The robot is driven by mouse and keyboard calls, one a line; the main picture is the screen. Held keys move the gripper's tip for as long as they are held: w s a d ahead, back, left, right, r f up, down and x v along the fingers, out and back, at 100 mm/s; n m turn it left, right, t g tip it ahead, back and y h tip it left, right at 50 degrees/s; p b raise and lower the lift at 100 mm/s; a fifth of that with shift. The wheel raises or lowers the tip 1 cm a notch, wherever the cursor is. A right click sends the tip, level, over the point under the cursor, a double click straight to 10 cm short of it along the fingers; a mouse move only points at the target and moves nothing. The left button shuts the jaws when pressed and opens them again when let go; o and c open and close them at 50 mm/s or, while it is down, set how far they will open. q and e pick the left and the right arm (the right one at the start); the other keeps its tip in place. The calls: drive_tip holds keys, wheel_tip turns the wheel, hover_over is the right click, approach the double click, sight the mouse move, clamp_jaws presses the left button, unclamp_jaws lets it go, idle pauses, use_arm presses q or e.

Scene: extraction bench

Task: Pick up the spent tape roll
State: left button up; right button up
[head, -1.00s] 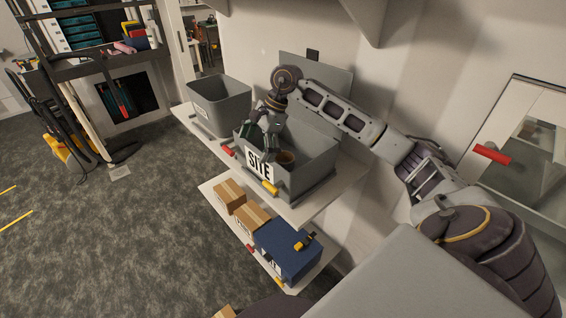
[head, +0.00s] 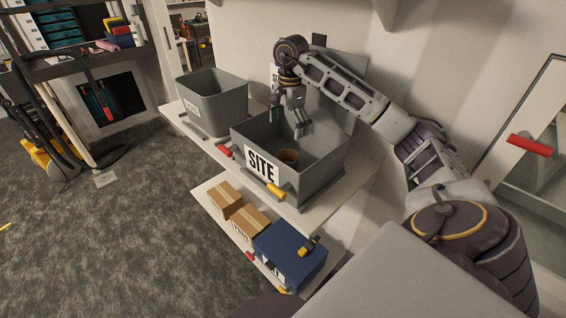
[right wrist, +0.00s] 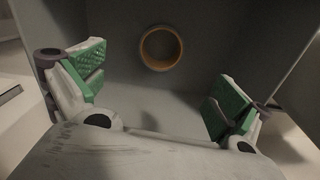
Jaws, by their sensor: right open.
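The tape roll (head: 289,161), a brown-tan ring, stands inside the grey bin labelled SITE (head: 318,182), near its floor. In the right wrist view the roll (right wrist: 161,68) shows as a hollow ring at the top middle, beyond my fingers. My right gripper (head: 290,120) hangs above the bin, over the roll and apart from it. Its green-padded fingers are spread wide and empty, as the right wrist view also shows (right wrist: 160,86). My left gripper is not in view.
A second grey bin (head: 220,105) stands to the left on the same white shelf. A red handle (head: 224,149) and a yellow one (head: 276,190) sit at the shelf's front. Below are cardboard boxes (head: 224,198) and a blue box (head: 292,250). The bin's walls surround the roll.

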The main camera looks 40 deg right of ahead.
drive_tip(key=shift+s+d+f, duration=0.1)
drive_tip(key=shift+d+f, duration=0.05)
drive_tip(key=shift+f, duration=1.85)
drive_tip(key=shift+d+f, duration=0.1)
drive_tip(key=shift+f, duration=1.9)
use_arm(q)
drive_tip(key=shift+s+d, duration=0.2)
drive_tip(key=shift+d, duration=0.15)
use_arm(e)
drive_tip(key=shift+f, duration=0.2)
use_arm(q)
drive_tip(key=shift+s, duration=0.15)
